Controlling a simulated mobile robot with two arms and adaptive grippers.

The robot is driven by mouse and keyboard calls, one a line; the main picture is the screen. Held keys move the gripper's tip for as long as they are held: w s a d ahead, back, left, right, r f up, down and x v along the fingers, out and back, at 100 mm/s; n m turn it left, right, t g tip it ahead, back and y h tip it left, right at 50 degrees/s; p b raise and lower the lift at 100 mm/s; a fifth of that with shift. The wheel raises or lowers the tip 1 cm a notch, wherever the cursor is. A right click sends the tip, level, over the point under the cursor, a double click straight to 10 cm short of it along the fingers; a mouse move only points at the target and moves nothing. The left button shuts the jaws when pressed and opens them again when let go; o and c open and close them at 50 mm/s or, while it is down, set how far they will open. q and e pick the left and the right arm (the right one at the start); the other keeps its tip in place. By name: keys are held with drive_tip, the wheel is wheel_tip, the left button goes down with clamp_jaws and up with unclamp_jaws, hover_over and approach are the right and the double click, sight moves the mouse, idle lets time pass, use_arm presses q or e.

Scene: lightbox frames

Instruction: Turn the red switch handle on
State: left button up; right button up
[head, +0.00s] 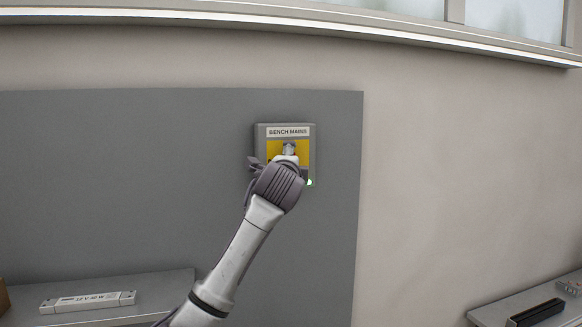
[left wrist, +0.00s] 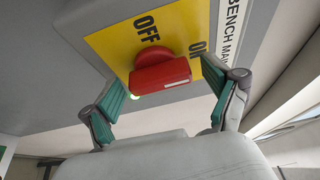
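The switch box (head: 260,140) labelled BENCH MAINS is on a grey wall panel, with a yellow plate (head: 302,152). In the left wrist view the red switch handle (left wrist: 160,75) stands out from the yellow plate (left wrist: 112,42), which shows OFF and a partly hidden ON. Its bar lies roughly across the picture; I cannot tell which label it points to. My left gripper (head: 288,155) is at the box and hides the handle in the head view. Its green-padded fingers (left wrist: 163,90) are spread on either side of the handle, apparently apart from it. My right gripper is not in view.
A green light (head: 309,182) glows at the box's lower right corner. A shelf (head: 160,285) at lower left holds a white labelled bar (head: 88,302). A surface at lower right holds a black object (head: 537,313). The wall around the box is clear.

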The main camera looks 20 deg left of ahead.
use_arm(q)
drive_tip(key=v, duration=1.2)
idle(0.4)
drive_tip(key=shift+f, duration=0.15)
